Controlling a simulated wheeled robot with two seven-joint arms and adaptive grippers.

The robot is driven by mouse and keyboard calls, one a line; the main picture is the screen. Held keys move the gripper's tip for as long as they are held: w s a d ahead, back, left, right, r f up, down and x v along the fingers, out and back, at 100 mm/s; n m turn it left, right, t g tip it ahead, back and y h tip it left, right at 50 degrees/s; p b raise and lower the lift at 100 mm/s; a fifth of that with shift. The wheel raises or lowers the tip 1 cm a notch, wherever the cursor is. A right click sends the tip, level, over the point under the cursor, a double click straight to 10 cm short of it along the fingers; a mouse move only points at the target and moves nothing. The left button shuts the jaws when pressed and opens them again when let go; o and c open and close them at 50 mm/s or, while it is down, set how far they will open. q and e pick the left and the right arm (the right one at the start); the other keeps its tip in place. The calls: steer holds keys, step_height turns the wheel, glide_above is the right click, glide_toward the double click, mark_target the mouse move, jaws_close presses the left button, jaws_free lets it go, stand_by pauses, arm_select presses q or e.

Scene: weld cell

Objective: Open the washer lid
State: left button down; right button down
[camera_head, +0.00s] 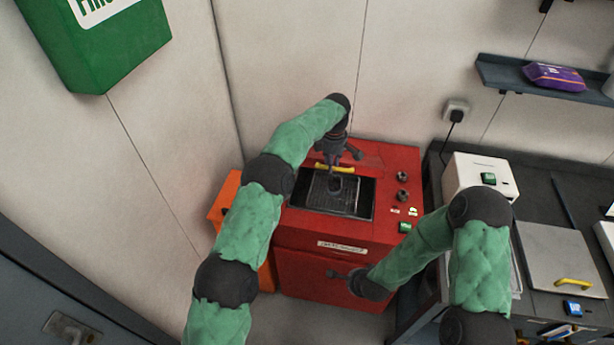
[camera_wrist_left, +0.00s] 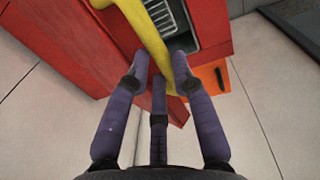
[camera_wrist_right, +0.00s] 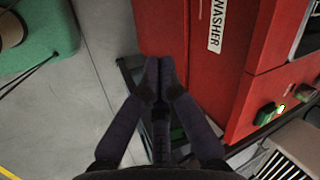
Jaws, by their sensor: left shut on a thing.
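The red washer (camera_head: 335,270) stands against the back wall, its top opening showing a dark wire basket (camera_head: 330,200). Its red lid (camera_head: 372,160) is raised behind the opening, though my arm covers part of it. The yellow lid handle (camera_head: 322,167) lies along the lid's front edge and also shows in the left wrist view (camera_wrist_left: 150,30). My left gripper (camera_head: 337,160) is shut on this handle, its fingers (camera_wrist_left: 160,64) on either side of the bar. My right gripper (camera_head: 335,274) is empty with fingertips together (camera_wrist_right: 159,64), in front of the washer's front panel.
Knobs (camera_head: 402,177) and a green switch (camera_head: 405,227) sit on the washer's right side. An orange box (camera_head: 225,205) stands left of it. At right is a dark bench with a white box (camera_head: 470,170) and a grey lidded unit (camera_head: 560,255). A shelf (camera_head: 505,75) hangs above.

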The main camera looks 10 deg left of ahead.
steer(key=w+a+r+m+t+h, duration=0.1)
steer(key=w+a+r+m+t, duration=0.4)
steer(key=w+a+m, duration=0.5)
steer(key=w+a+r+m+t+h, duration=0.1)
steer(key=w+a+r+m+t, duration=0.35)
steer(key=a+r+m, duration=0.85)
arm_select(q)
steer(key=shift+w+a+f, duration=0.15)
steer(key=shift+w+f, duration=0.05)
steer(key=shift+f, duration=0.05)
arm_select(e)
steer(key=w+d+f, duration=0.1)
steer(key=w+d, duration=0.1)
steer(key=w, duration=1)
steer(key=shift+m, duration=0.4)
steer(key=shift+g, duration=0.25)
